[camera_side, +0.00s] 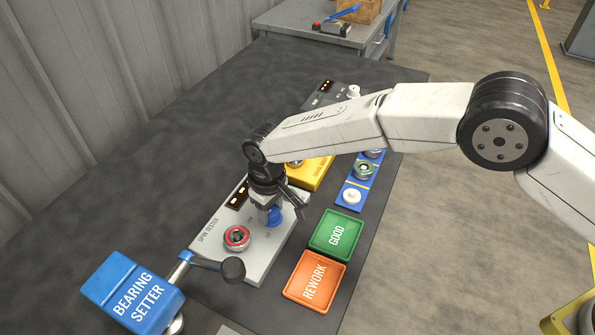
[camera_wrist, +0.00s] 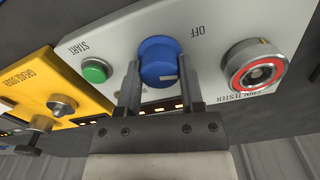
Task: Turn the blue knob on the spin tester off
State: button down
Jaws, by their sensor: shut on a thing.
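The spin tester (camera_side: 262,262) is a light grey box on the dark bench, and its panel (camera_wrist: 120,58) fills the upper part of the wrist view. Its blue knob (camera_wrist: 158,58) sits between the two fingers of my gripper (camera_wrist: 158,75), which is shut on it. The knob's pale pointer mark faces right and slightly down, not straight at the OFF label. In the side view the knob (camera_side: 274,215) shows below my gripper (camera_side: 280,208). A round socket with a red ring (camera_wrist: 256,67) is right of the knob, and a green START button (camera_wrist: 95,70) is left.
A yellow station (camera_wrist: 52,90) adjoins the tester. A green GOOD tray (camera_side: 336,234) and an orange REWORK tray (camera_side: 314,280) lie beside it. The blue bearing setter (camera_side: 130,292) with its black-knobbed lever (camera_side: 232,269) stands at the front. The bench's left side is clear.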

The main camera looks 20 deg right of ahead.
aim_at(272, 209)
jog(key=n, duration=0.5)
jog(key=shift+n, duration=0.4)
jog(key=shift+c, duration=1.1)
grip_release()
jog(key=shift+r, duration=3.9)
jog(key=shift+d, duration=0.1)
